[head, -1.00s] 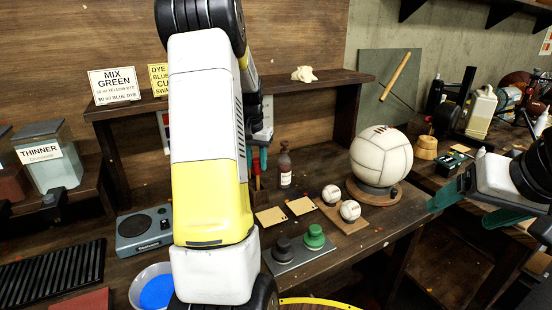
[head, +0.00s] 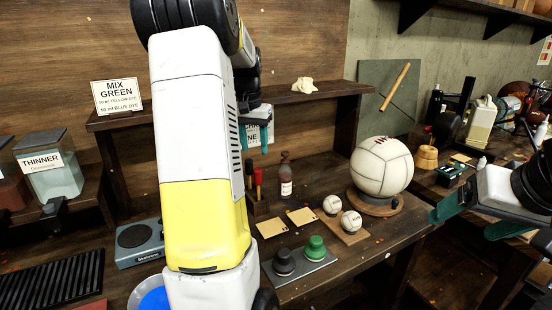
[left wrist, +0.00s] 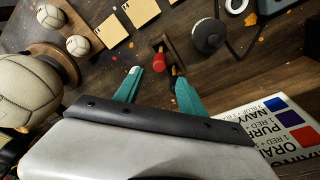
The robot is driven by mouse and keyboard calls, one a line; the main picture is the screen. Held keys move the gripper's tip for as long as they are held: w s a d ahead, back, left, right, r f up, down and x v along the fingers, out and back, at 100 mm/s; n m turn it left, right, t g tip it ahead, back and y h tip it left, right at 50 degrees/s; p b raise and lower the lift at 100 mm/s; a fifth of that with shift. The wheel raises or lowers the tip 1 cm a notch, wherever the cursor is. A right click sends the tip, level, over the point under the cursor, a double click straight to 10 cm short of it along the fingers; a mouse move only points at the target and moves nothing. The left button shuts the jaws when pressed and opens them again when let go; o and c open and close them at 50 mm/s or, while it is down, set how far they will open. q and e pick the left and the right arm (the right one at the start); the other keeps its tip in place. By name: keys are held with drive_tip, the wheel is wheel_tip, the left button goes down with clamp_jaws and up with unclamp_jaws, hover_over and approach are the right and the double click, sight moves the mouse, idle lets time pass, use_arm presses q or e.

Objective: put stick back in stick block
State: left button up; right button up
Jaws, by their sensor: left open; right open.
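The stick block (head: 257,208) is a small dark wooden holder on the bench, left of the brown bottle. A red-topped stick (head: 259,177) stands in it, with a darker one beside it. My right gripper (head: 475,215) is open at the right edge, away from the block. The left arm hides part of the bench.
A bottle (head: 285,178), two small balls (head: 351,221) on a board and a large white ball (head: 382,166) stand to the right. Black and green knobs (head: 314,246) are in front. A shelf (head: 315,101) runs behind the left gripper.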

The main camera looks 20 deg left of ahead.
use_arm(q)
drive_tip(key=s+d+r+m+t+h, duration=0.1)
drive_tip(key=s+d+r, duration=0.3)
drive_tip(key=s+d, duration=0.25)
drive_tip(key=s+d+r+t, duration=0.1)
drive_tip(key=s+d+r, duration=0.35)
drive_tip(key=d, duration=0.25)
drive_tip(key=s+d+f+t, duration=0.1)
drive_tip(key=s+d+f, duration=0.1)
drive_tip(key=s+d, duration=0.2)
drive_tip(key=s+d+f+t+h, duration=0.1)
drive_tip(key=s+d, duration=0.3)
drive_tip(key=s, duration=0.5)
drive_tip(key=shift+f+m, duration=0.3)
drive_tip(key=shift+f, duration=0.15)
